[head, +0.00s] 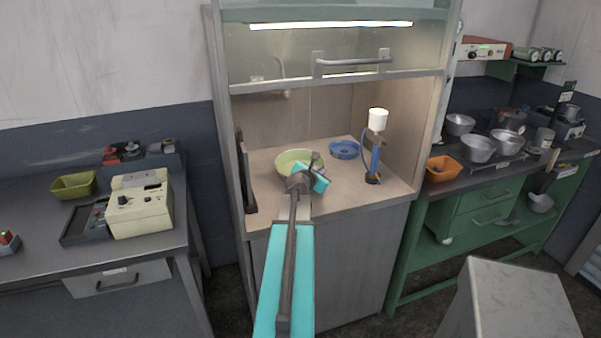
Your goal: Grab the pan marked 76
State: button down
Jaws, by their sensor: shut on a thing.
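A pale green round pan (287,159) sits on the worktop inside the open fume hood. My gripper (314,162) is at the near right rim of this pan and is shut on it. My wrist hides part of the pan's near side. A blue round pan (345,149) stands further back to the right, apart from my gripper. No number can be read on either pan, so I cannot tell which one is marked 76.
The hood's raised sash (350,82) hangs above my arm. A stand with a white top (377,119) is at the hood's right. A dark upright panel (246,175) is at its left. A pale block (510,300) stands at the front right.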

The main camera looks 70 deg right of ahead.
jog(key=shift+r, duration=0.15)
jog(key=shift+r+b, duration=0.35)
jog(key=shift+r, duration=1.35)
jog(key=s+a+b, duration=0.2)
jog(key=s+a, duration=0.2)
jog(key=a, duration=0.3)
jog(key=shift+r+b, duration=0.15)
jog(key=shift+b, duration=0.15)
jog(key=shift+b, duration=0.35)
jog(key=b, duration=0.4)
jog(key=shift+s+a, duration=0.15)
jog(key=shift+s, duration=0.15)
jog(key=a+b, duration=0.1)
jog(key=b, duration=0.7)
jog(key=shift+s+a, duration=0.3)
jog(key=shift+a, duration=0.1)
